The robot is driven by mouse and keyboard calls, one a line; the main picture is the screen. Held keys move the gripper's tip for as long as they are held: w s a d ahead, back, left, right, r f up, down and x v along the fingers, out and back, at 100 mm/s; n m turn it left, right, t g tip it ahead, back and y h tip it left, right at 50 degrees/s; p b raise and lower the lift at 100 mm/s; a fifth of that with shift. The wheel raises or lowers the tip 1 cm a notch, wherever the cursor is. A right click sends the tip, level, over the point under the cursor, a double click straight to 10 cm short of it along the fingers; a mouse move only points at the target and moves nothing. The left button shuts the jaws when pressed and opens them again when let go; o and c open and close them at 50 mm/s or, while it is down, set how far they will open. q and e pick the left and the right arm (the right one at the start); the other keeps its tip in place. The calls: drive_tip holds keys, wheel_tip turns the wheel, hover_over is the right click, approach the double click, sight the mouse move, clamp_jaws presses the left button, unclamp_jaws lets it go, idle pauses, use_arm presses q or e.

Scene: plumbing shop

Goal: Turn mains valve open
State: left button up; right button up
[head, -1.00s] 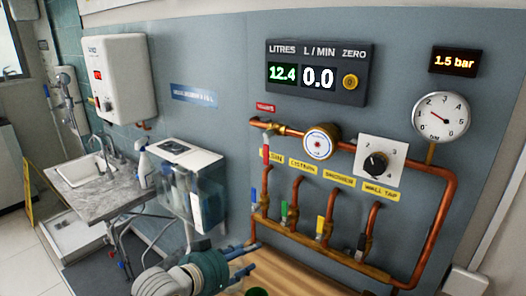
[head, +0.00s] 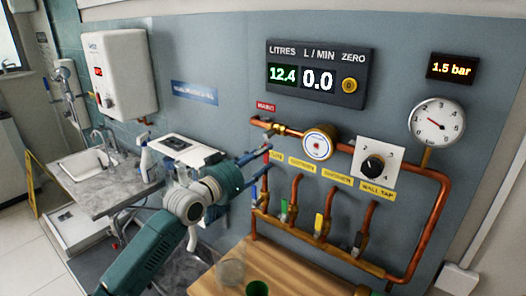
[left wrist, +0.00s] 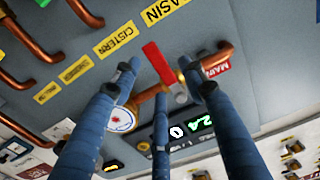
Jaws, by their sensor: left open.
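The mains valve (head: 267,126) sits on the copper pipe under the red MAINS label (head: 266,107). Its red lever (left wrist: 158,63) shows in the left wrist view, standing across the pipe. In the left wrist view, the spread fingertips (left wrist: 160,84) surround the lever and pipe area. I cannot tell whether any finger touches the lever. My right gripper is not in view.
A round meter (head: 318,145) and a dial (head: 373,164) sit right of the valve. Several branch taps with coloured levers hang below. A wooden bench (head: 290,268) with a green cup (head: 257,288) and a clear beaker (head: 231,270) stands beneath. The display (head: 318,76) reads 12.4 and 0.0.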

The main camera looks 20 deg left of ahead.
use_arm(q)
drive_tip(key=shift+w+d, duration=0.2)
drive_tip(key=shift+w, duration=0.4)
clamp_jaws()
